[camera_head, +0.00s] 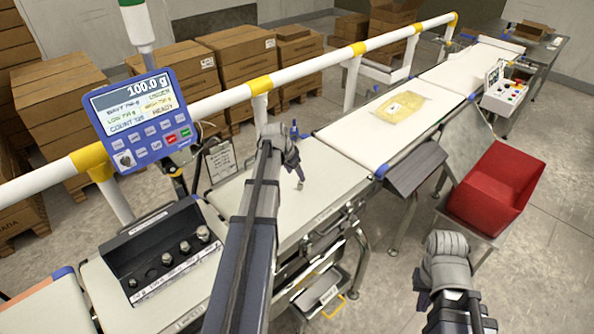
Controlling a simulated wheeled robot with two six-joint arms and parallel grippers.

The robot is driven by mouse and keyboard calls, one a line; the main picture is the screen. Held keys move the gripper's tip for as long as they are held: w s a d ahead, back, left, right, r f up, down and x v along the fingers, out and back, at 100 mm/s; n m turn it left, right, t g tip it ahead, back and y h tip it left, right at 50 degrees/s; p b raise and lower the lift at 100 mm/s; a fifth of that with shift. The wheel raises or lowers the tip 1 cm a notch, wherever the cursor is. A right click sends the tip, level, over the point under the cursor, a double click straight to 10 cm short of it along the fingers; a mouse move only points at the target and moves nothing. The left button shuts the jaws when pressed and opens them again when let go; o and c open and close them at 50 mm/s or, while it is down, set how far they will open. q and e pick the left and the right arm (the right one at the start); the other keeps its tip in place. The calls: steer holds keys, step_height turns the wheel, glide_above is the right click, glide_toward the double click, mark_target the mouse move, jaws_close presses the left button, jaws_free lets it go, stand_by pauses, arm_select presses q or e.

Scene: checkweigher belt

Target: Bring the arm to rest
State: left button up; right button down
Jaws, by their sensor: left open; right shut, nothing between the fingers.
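My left arm reaches over the pale weighing platform (232,193), and its gripper (292,160) is open above it. A small metal weight (300,185) appears to stand on the platform just below the fingertips, apart from them as far as I can tell. The blue display (140,112) reads 100.0 g. My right gripper (447,243) is shut and empty, at the lower right in front of the conveyor, clear of other things. Its fingertips are hard to make out.
A dark weight box (150,250) with several metal weights stands at the lower left. A yellow packet (402,106) lies on the white belt (345,135). A red bin (495,188) is at the right. A white and yellow rail (315,65) runs behind the line.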

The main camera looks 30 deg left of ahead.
arm_select(q)
steer(key=shift+s+r, duration=0.1)
steer(key=shift+r, duration=0.1)
stand_by(0.4)
steer(key=s+d+f+m+g, duration=0.15)
steer(key=s+d, duration=0.25)
steer(key=d, duration=0.8)
steer(key=s+d+n+g, duration=0.1)
steer(key=s+d+g, duration=0.15)
steer(key=d, duration=0.95)
steer(key=s+d+m+g+y, duration=0.1)
steer(key=s+d, duration=1.3)
steer(key=shift+s+d+y, duration=0.15)
steer(key=shift+s+y, duration=0.25)
steer(key=shift+w, duration=0.1)
stand_by(2.0)
